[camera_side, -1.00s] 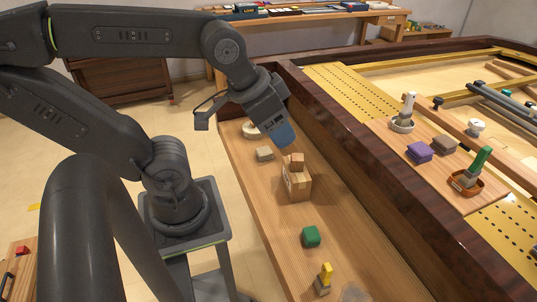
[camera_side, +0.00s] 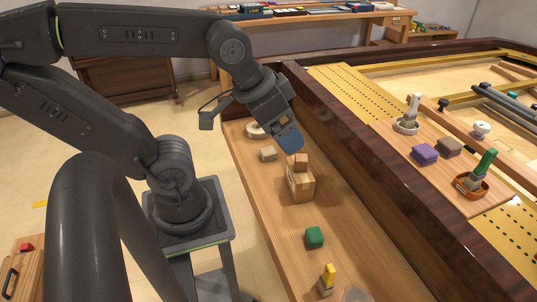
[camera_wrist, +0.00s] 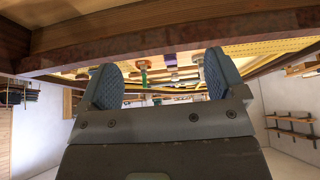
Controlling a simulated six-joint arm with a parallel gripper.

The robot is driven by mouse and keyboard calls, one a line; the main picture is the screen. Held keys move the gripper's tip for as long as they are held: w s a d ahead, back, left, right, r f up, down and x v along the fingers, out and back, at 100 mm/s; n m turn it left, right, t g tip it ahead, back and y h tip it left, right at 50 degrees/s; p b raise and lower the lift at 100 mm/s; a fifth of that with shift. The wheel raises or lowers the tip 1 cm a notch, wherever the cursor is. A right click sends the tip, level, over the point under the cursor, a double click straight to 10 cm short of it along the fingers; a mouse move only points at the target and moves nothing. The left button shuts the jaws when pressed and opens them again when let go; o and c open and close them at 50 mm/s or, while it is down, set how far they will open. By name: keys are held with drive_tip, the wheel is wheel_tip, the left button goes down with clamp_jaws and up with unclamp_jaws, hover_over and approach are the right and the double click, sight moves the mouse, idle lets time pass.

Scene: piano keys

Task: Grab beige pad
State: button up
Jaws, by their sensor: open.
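A small beige pad (camera_side: 268,154) lies flat on the long wooden shelf, in the side view. My gripper (camera_side: 290,138) hangs above the shelf, to the right of the pad and higher in the picture, with no contact between them. Its blue fingertips point down and to the right, just above a small brown block (camera_side: 300,160) on a cardboard box. In the wrist view the two blue fingers of my gripper (camera_wrist: 161,80) stand wide apart with nothing held between them. I cannot make out the beige pad in that view.
The cardboard box (camera_side: 300,187) stands on the shelf near the fingers. A green block (camera_side: 315,238) and a yellow-topped piece (camera_side: 327,279) lie nearer the camera. A dark wooden rail (camera_side: 365,165) borders the shelf. Beyond it are a purple block (camera_side: 424,154) and a brush (camera_side: 480,172).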

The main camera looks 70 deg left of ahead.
drive_tip(key=w+a+n+t+h, duration=0.1)
drive_tip(key=w+a+n+h, duration=0.15)
drive_tip(key=w, duration=0.95)
drive_tip(key=w+a+f+n+t+y, duration=0.1)
drive_tip(key=w+a+f+n+y, duration=0.1)
drive_tip(key=w+a+f+n, duration=0.35)
drive_tip(key=n+g+y, duration=0.5)
drive_tip(key=n+g, duration=0.3)
drive_tip(key=n, duration=0.2)
hover_over(270, 153)
drive_tip(key=d, duration=0.2)
drive_tip(key=f, duration=1.8)
drive_tip(key=s+f, duration=0.1)
drive_tip(key=f, duration=0.8)
drive_tip(key=shift+f, duration=0.4)
drive_tip(key=shift+w+x, duration=0.2)
drive_tip(key=shift+x, duration=0.85)
drive_tip(key=shift+w+x, duration=0.15)
drive_tip(key=shift+x, duration=0.85)
drive_tip(key=shift+w+x, duration=0.2)
drive_tip(key=shift+x, duration=0.85)
drive_tip(key=shift+d, duration=0.1)
